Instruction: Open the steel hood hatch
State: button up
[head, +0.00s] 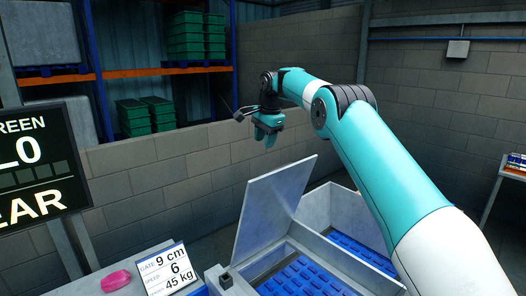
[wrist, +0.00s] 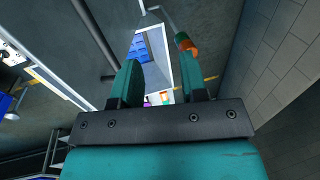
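The steel hood hatch (head: 272,210) is a flat grey panel in the head view. It stands tilted up, its lower edge at the steel housing (head: 335,262), leaving the blue roller bed (head: 305,276) inside exposed. My gripper (head: 267,136) hangs in the air above the panel's upper edge, apart from it. In the wrist view my gripper (wrist: 160,72) has its two teal fingers spread, with nothing held between them. Steel edges and blue rollers (wrist: 143,46) show beyond the fingers. An orange and green piece (wrist: 186,43) shows near the right finger; I cannot tell what it is.
A sign (head: 167,270) and a pink item (head: 115,281) stand left of the housing. A dark display (head: 40,160) is farther left. Shelves with green crates (head: 147,114) stand behind a block wall. The air around my gripper is free.

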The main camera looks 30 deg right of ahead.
jog(key=shift+r, duration=0.45)
jog(key=shift+s, duration=0.1)
jog(key=s+a+f+n+y+b, duration=0.1)
jog(key=s+a+f+n+b, duration=0.2)
jog(key=s+a+n+b, duration=0.45)
jog(key=s+a+f+n+y+b, duration=0.1)
jog(key=s+a+f+n+b, duration=0.25)
jog(key=s+a, duration=0.7)
jog(key=s+a+f+n+g+y+b, duration=0.15)
jog(key=s+f+n, duration=0.25)
jog(key=s, duration=0.6)
jog(key=s+a+f+n+b, duration=0.3)
jog(key=s+f+n, duration=0.15)
jog(key=s, duration=0.45)
jog(key=s+a+f+n+g+b, duration=0.1)
jog(key=s+a+f+n+b, duration=0.3)
jog(key=s, duration=0.6)
jog(key=w+d+f+m+h+p, duration=0.1)
jog(key=w+d+f+m+h, duration=0.15)
jog(key=w+d+m, duration=1.15)
jog(key=w+d+m+g+h, duration=0.2)
jog(key=d+m, duration=0.7)
jog(key=d, duration=1)
jog(key=s+f+p, duration=0.1)
jog(key=f, duration=0.8)
jog(key=s+f+p, duration=0.2)
jog(key=f, duration=0.7)
jog(key=shift+s+d, duration=0.3)
jog(key=shift+d, duration=0.1)
